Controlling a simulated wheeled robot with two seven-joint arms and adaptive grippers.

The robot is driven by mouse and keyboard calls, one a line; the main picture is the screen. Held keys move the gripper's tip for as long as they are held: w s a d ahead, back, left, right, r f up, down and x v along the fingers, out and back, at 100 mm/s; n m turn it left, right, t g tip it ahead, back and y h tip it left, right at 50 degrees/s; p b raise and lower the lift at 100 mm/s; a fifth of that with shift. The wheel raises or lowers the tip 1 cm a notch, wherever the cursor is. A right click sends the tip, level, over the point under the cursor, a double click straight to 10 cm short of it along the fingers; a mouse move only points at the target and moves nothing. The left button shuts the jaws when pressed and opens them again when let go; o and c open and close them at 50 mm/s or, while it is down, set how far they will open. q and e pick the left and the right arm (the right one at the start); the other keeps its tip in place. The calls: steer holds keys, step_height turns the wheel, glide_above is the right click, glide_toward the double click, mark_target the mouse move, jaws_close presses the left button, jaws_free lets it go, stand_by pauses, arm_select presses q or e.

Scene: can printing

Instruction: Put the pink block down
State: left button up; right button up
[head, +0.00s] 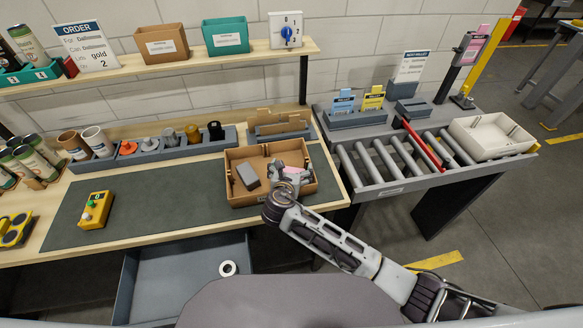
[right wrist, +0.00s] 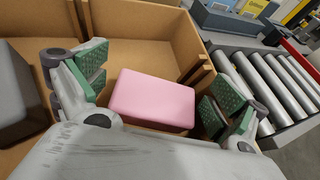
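The pink block (right wrist: 152,99) lies inside the cardboard box (head: 235,158), in the compartment on the right. In the head view only a little of the pink block (head: 291,170) shows, as my right gripper covers it. My right gripper (right wrist: 160,95) reaches down into the box with its green pads on either side of the block. Gaps show between the block and both pads, so the gripper is open. My left gripper is not in view.
A dark grey block (head: 248,176) lies in the box's left part. A roller conveyor (head: 385,160) with a pale tray (head: 493,137) stands to the right. The dark mat (head: 160,200) is mostly clear, with a yellow button box (head: 95,210) on it. A shelf runs behind.

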steer(key=shift+d, duration=0.1)
stand_by(0.3)
steer(key=shift+r, duration=0.6)
steer(key=v, duration=1.2)
steer(key=shift+b, duration=0.4)
